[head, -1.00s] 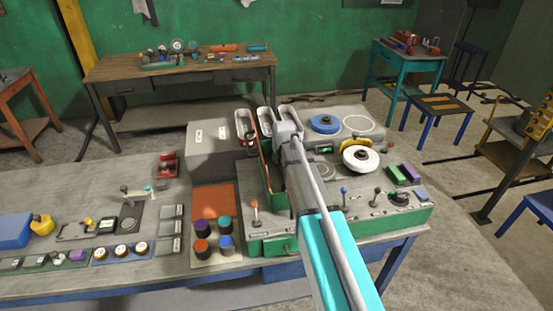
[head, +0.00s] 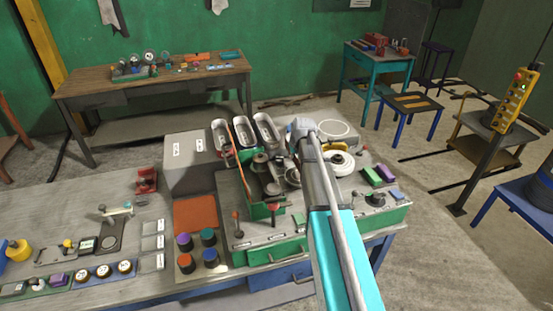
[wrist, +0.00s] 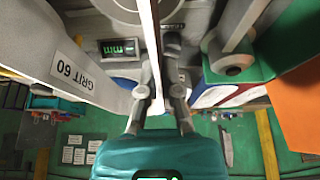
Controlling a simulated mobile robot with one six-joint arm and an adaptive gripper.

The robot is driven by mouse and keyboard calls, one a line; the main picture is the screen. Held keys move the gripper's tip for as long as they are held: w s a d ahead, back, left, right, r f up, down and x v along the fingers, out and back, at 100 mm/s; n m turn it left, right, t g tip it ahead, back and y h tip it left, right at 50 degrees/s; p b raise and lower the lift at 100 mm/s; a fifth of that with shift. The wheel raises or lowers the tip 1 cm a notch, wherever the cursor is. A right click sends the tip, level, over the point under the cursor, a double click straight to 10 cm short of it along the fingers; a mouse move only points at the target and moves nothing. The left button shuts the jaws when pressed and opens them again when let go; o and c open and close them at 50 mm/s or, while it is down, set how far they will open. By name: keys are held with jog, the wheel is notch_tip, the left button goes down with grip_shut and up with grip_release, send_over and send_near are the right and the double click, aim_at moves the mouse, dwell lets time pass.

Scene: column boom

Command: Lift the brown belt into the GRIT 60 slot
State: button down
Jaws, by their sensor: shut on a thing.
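In the head view my own arm hides the fingertips. The GRIT 60 label (wrist: 75,70) is on a pale grey surface left of the fingers, apart from them. In the head view several long oval slots (head: 244,131) stand open behind the machine, left of my arm; which is GRIT 60 cannot be read there. An orange-brown strip (head: 236,150) stands upright by the green machine frame.
The green-based machine (head: 285,250) fills the bench front, with levers and a white wheel (head: 340,163) right of my arm. A grey box (head: 185,150) stands left of the slots. An orange mat (head: 195,212) and several knobs lie left of the machine.

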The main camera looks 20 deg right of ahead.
jog(key=shift+d, duration=2.45)
jog(key=shift+s+r, duration=0.1)
jog(key=s+a+r+p, duration=0.1)
jog(key=s+r+p, duration=0.5)
jog(key=s, duration=0.6)
jog(key=shift+s+a+r+p, duration=0.2)
jog(key=shift+s+r+p, duration=0.15)
jog(key=shift+s+p, duration=0.1)
jog(key=shift+d, duration=0.1)
